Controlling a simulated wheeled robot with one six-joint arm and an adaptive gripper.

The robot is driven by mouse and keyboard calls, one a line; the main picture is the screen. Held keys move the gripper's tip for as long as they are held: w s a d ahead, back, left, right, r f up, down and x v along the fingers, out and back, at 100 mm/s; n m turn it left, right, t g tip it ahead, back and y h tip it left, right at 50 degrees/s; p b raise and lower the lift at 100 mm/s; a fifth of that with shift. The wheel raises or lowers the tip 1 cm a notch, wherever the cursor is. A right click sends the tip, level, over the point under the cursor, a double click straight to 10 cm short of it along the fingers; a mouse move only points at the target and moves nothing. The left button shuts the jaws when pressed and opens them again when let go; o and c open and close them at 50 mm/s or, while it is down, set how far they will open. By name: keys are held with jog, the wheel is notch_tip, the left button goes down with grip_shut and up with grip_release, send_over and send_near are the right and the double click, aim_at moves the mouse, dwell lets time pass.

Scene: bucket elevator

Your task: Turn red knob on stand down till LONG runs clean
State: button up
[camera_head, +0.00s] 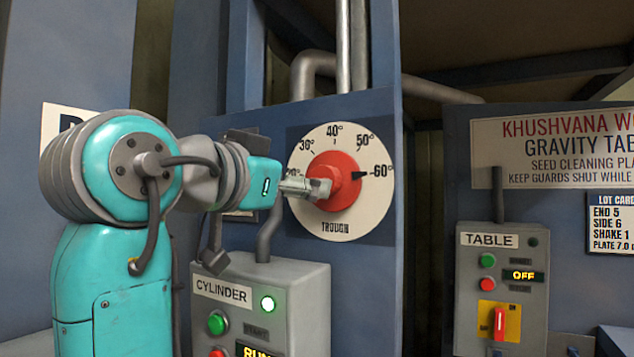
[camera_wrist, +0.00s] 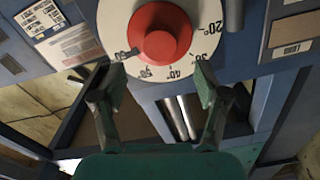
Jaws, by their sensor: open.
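I cannot tell whether a finger touches the knob.
A grey CYLINDER box (camera_head: 303,285) below the dial has a lit green lamp and a RUN display. A grey TABLE box (camera_head: 467,300) at right shows OFF, with a red switch on yellow. Grey pipes (camera_head: 300,80) run above the dial.

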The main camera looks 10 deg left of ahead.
jog(key=x, duration=0.8)
jog(key=shift+w+d+f, duration=0.1)
jog(key=shift+w, duration=0.15)
jog(key=c, duration=1.2)
